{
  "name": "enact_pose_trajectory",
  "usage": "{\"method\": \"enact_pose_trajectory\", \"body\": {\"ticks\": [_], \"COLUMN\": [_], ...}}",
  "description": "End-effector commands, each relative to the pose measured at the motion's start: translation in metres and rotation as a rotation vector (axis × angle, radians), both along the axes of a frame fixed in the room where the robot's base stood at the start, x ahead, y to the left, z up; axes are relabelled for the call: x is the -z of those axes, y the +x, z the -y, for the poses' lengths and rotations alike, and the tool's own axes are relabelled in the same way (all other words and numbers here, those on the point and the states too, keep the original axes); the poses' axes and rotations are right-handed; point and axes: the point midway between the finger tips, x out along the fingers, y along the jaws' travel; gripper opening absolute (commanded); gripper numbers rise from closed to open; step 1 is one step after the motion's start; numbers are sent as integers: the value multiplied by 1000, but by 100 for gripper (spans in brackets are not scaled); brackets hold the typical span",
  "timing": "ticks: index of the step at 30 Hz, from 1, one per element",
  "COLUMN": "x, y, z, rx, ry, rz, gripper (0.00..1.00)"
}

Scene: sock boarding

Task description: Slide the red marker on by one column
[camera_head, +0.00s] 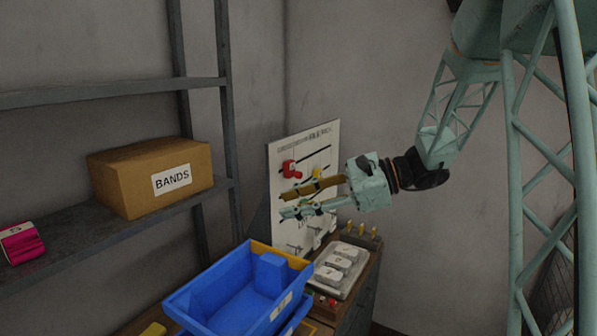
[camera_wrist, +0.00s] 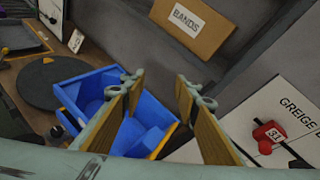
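The red marker (camera_head: 290,168) sits at the left part of the upright white board (camera_head: 320,134), on a dark horizontal line. In the wrist view the red marker (camera_wrist: 268,134) carries a small white tag that seems to read 31, and the board (camera_wrist: 262,103) shows part of a heading, "GREIGE". My gripper (camera_head: 283,203) is open and empty in front of the board, its fingers pointing left, below the marker in the head view. In the wrist view my gripper (camera_wrist: 160,82) has its fingers well apart, with the marker off to their right.
A blue bin (camera_head: 213,292) stands below my gripper. A grey tray with white blocks (camera_head: 342,262) lies right of it, near several yellow-topped pegs (camera_head: 361,230). A cardboard box marked BANDS (camera_head: 130,181) sits on the shelf at left. A dark round disc (camera_wrist: 62,84) shows in the wrist view.

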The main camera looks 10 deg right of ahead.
Motion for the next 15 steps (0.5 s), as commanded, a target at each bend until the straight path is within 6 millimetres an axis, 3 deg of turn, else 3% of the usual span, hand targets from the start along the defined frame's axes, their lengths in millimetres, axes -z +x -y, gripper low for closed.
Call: {"method": "enact_pose_trajectory", "body": {"ticks": [15], "x": [7], "y": [110], "z": [82], "rx": [255], "ry": [269], "rz": [-88], "gripper": [29]}}
